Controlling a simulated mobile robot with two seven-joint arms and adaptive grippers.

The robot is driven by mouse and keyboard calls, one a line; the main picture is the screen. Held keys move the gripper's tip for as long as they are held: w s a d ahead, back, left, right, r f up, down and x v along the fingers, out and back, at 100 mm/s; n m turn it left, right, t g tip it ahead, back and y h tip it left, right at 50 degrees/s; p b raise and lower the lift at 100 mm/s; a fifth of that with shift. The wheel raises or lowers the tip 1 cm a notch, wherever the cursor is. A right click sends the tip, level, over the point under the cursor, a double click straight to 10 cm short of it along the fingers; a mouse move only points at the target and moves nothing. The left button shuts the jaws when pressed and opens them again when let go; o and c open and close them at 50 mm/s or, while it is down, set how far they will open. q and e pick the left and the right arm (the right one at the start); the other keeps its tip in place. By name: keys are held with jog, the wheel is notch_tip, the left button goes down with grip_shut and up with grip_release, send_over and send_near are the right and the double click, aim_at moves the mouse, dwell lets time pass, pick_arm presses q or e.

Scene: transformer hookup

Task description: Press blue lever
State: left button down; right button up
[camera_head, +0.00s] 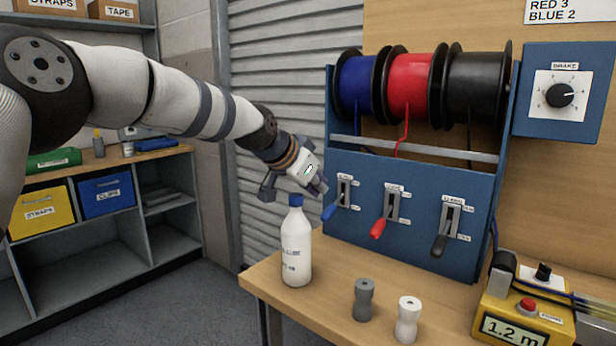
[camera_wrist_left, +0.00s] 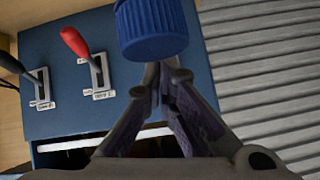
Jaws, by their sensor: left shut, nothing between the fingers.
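The blue lever (camera_head: 329,211) is the leftmost of three on the blue panel (camera_head: 350,240). Its handle angles down and out from its slot. My left gripper (camera_head: 321,187) is shut and empty, just above and left of the blue lever, in front of the panel. Whether it touches the lever cannot be told. In the left wrist view the closed fingertips (camera_wrist_left: 168,68) point at the panel, and the blue lever is hidden. The red lever (camera_head: 377,229) also shows in the left wrist view (camera_wrist_left: 75,42). The black lever (camera_head: 439,244) is at the right.
A white bottle (camera_head: 296,250) stands right below my left gripper; its blue cap (camera_wrist_left: 152,28) looms close in the left wrist view. Grey (camera_head: 363,300) and white (camera_head: 407,320) pieces and a yellow meter (camera_head: 525,310) are on the table. Cable spools (camera_head: 410,85) sit above.

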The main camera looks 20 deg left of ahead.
pick_arm(q)
jog(key=v, duration=0.8)
